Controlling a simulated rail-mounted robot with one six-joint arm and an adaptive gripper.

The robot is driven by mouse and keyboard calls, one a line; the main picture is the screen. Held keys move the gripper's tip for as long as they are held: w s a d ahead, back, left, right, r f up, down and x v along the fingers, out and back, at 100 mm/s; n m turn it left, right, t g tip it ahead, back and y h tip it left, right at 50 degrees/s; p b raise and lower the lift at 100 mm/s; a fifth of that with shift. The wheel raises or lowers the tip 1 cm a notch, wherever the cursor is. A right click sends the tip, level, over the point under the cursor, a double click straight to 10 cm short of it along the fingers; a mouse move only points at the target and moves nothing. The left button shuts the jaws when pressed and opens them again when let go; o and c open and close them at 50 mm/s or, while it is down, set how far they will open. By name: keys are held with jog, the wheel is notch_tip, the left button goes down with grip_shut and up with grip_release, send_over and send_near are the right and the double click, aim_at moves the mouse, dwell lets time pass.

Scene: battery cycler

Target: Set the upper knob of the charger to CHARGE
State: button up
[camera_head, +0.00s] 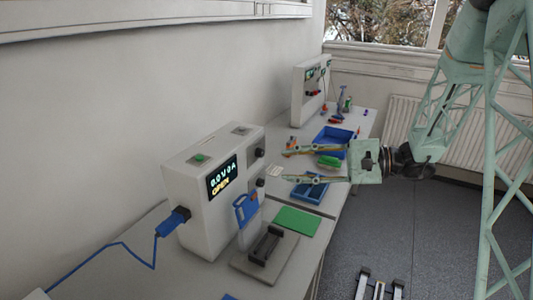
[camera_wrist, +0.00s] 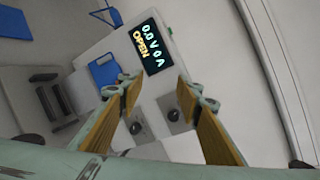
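The white charger (camera_head: 205,210) stands on the bench against the wall. Its display (camera_head: 222,178) reads 0.0 V 0 A and OPEN. The upper knob (camera_head: 259,152) is dark and round on the charger's front; the lower knob (camera_head: 260,182) is below it. In the wrist view the upper knob (camera_wrist: 174,115) is near the right finger and the lower knob (camera_wrist: 136,128) near the left finger. The knob's pointer and labels are too small to read. My gripper (camera_head: 278,165) is open and empty, in front of the charger; its fingertips (camera_wrist: 158,95) are apart.
A blue plug (camera_head: 172,221) with a cable is in the charger's side. A blue handled piece (camera_head: 246,206) and a dark holder (camera_head: 264,246) stand in front. A green mat (camera_head: 297,221), blue trays (camera_head: 332,139) and another white device (camera_head: 309,90) lie along the bench.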

aim_at(263, 153)
jog(key=w+d+f+m+t+p, duration=0.1)
jog(key=w+d+f+m+t, duration=0.2)
jog(key=w, duration=0.6)
jog(key=shift+d+f+t+y, duration=0.4)
jog(key=shift+d+f, duration=0.4)
jog(key=shift+d, duration=0.15)
jog(key=shift+a, duration=0.15)
jog(key=shift+x, duration=6.8)
jog(key=shift+w, duration=0.1)
jog(key=shift+c, duration=0.3)
jog(key=c, duration=0.8)
